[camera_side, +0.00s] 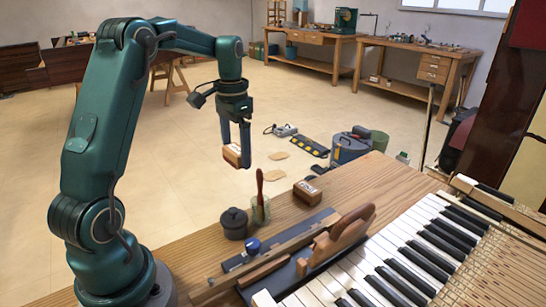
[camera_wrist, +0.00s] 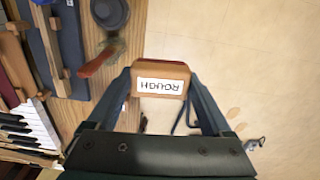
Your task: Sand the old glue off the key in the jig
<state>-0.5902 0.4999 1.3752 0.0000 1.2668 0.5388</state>
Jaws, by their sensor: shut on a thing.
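My gripper (camera_side: 240,158) is shut on a wooden sanding block (camera_side: 232,156) and holds it in the air beyond the far side of the bench. In the wrist view the block (camera_wrist: 162,66) sits between the fingers, and its white label reads ROUGH. A second wooden block (camera_side: 307,192) with a label too small to read stands on the bench. The jig seems to be the dark base with wooden strips (camera_side: 265,252) beside the keyboard. A pale-tipped wooden key (camera_side: 262,298) appears at its near end; any glue on it cannot be made out.
A dark lidded pot (camera_side: 233,223) and a jar with a red-handled brush (camera_side: 260,208) stand between my gripper and the jig. Bare bench (camera_side: 365,180) lies at the back right.

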